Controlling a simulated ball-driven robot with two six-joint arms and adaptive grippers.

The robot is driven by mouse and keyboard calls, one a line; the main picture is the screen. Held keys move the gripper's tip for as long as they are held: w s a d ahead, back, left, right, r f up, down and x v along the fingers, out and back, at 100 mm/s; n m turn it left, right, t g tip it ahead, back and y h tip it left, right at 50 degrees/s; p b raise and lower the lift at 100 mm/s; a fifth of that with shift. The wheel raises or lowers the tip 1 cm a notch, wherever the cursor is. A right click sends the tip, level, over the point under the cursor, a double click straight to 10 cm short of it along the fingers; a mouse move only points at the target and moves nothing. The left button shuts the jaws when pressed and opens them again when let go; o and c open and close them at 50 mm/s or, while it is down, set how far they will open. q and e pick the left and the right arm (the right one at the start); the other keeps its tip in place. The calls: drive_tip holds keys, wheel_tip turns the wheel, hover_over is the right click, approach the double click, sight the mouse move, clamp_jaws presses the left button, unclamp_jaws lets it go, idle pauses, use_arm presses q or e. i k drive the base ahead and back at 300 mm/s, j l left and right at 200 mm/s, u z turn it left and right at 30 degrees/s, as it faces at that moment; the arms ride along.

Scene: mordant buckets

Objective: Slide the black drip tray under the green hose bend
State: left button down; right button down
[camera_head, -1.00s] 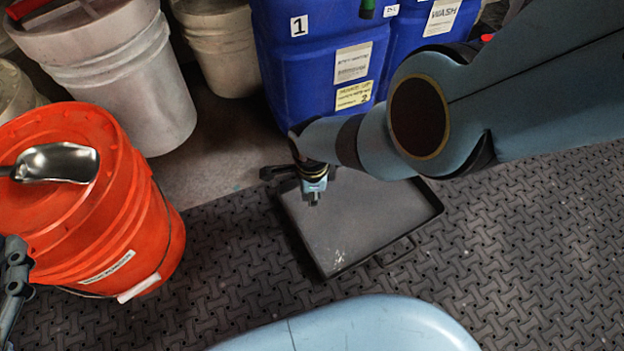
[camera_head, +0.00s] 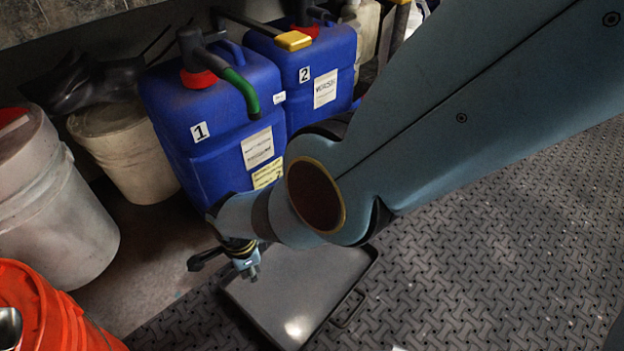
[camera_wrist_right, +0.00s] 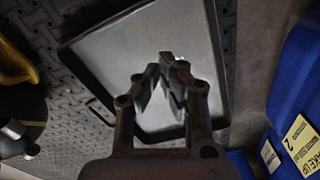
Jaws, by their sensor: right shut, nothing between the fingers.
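The black drip tray (camera_head: 325,268) lies on the patterned floor mat in front of blue drum 1, partly hidden by my right arm. It also shows in the right wrist view (camera_wrist_right: 125,50), just beyond my fingers. The green hose bend (camera_head: 243,92) curves down from the cap of drum 1, high above the floor and behind the tray. My right gripper (camera_head: 252,272) is shut and empty, pointing down at the tray's back-left part. In the right wrist view its fingertips (camera_wrist_right: 170,62) overlap the tray; I cannot tell whether they touch it. My left gripper is out of view.
Blue drum 1 (camera_head: 190,125) and blue drum 2 (camera_head: 335,65) stand side by side behind the tray. Pale buckets (camera_head: 50,200) and an orange bucket (camera_head: 50,320) stand at left. The floor mat (camera_head: 490,250) is clear to the tray's right.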

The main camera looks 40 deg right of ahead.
sight(296, 292)
drive_tip(key=k+l, duration=0.3)
drive_tip(key=k, duration=0.2)
drive_tip(key=k+l+u, duration=0.1)
drive_tip(key=k+l, duration=0.15)
drive_tip(key=k, duration=0.25)
